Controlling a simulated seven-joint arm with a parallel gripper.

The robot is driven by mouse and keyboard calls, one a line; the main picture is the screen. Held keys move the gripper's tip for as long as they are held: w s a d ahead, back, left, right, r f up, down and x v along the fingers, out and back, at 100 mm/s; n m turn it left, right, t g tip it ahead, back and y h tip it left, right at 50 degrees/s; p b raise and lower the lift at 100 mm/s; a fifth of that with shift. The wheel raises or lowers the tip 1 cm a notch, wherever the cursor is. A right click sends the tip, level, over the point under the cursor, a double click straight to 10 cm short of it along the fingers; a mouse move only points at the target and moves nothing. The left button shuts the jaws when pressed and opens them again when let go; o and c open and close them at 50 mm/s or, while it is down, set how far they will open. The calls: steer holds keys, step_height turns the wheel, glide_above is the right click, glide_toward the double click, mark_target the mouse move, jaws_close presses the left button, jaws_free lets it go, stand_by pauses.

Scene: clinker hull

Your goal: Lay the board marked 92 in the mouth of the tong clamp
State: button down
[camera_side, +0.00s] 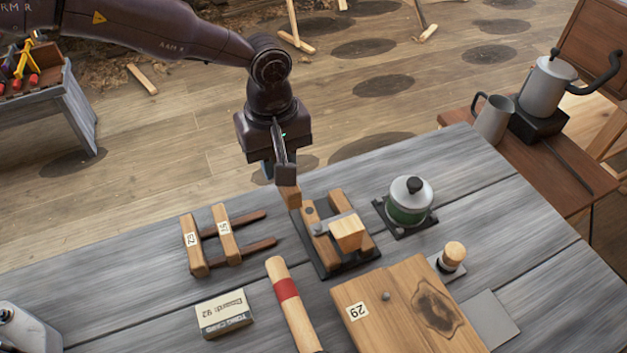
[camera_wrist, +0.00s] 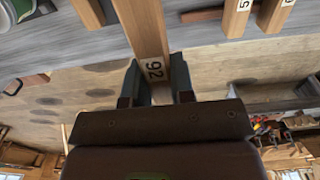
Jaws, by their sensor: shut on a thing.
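My gripper (camera_side: 285,172) is shut on the board marked 92 (camera_wrist: 150,35); its label shows between the fingers (camera_wrist: 157,82) in the wrist view. The board points away from the fingers. In the side view its near end (camera_side: 289,197) shows just below my gripper, at the back left of a dark base with wooden bars and a pale block (camera_side: 347,233), which looks like the tong clamp (camera_side: 335,262). I cannot tell whether the board touches it. The clamp's mouth is not clearly visible.
A paper card box (camera_side: 223,313), a red-banded wooden rod (camera_side: 290,305) and a wide board marked 29 (camera_side: 405,305) lie in front. A green pot (camera_side: 409,203) stands right of the clamp.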

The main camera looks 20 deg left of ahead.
steer(key=w+d+f, duration=0.1)
steer(key=w+f, duration=0.1)
steer(key=w+d+f, duration=0.1)
steer(key=f, duration=0.1)
steer(key=w+d+f, duration=0.1)
steer(key=w+f, duration=0.1)
steer(key=shift+w+d+f, duration=0.15)
steer(key=shift+w+d, duration=0.15)
steer(key=shift+w, duration=0.05)
steer(key=shift+w+f, duration=0.1)
steer(key=shift+f, duration=1.65)
steer(key=c, duration=1)
jaws_free()
steer(key=shift+r, duration=0.15)
step_height(320, 180, up, 12)
steer(key=shift+f, duration=0.1)
